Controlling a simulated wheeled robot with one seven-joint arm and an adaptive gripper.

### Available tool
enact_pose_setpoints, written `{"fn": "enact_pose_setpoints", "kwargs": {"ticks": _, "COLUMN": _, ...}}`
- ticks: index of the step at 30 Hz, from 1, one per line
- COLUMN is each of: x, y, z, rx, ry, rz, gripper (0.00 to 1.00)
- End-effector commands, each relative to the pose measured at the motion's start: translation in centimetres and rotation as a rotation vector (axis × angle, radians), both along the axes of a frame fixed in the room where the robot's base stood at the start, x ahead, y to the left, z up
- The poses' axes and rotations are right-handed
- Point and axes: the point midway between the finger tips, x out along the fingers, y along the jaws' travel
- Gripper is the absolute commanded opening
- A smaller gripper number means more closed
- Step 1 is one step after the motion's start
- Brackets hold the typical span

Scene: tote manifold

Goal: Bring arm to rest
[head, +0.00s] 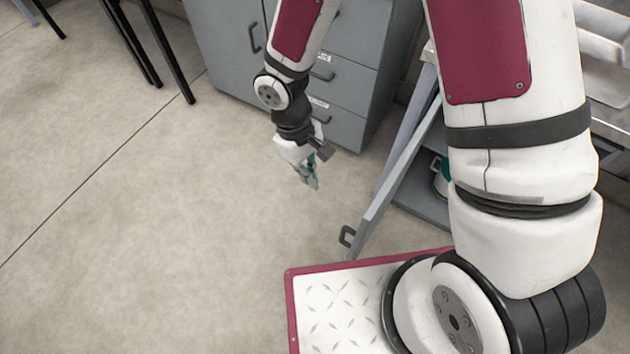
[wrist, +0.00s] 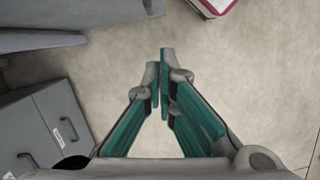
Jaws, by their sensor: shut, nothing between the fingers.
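My gripper (head: 310,178) hangs at the end of my arm in the head view, pointing down over bare floor. In the wrist view my gripper (wrist: 163,58) shows its two teal-padded fingers with their tips together and nothing between them. My arm reaches out from the right and bends down in front of the grey drawer cabinet. No object is held.
A grey drawer cabinet (head: 345,92) stands behind my gripper. An open cabinet door (head: 395,180) with a handle juts out to the right of it. Black legs (head: 163,45) stand at the upper left. The floor (head: 130,230) on the left is clear.

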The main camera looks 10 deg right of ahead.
Motion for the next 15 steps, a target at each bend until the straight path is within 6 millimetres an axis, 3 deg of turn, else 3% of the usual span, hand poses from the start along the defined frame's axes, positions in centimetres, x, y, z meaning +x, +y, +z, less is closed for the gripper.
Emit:
{"fn": "enact_pose_setpoints", "kwargs": {"ticks": 1, "x": 0.2, "y": 0.1, "z": 1.4, "rx": 0.001, "ry": -0.005, "rz": -0.002, "gripper": 0.00}}
{"fn": "enact_pose_setpoints", "kwargs": {"ticks": 6, "x": 0.8, "y": 0.7, "z": 4.6, "rx": 0.001, "ry": -0.006, "rz": -0.002, "gripper": 0.00}}
{"fn": "enact_pose_setpoints", "kwargs": {"ticks": 15, "x": 1.3, "y": 1.3, "z": 7.8, "rx": 0.000, "ry": -0.002, "rz": -0.002, "gripper": 0.00}}
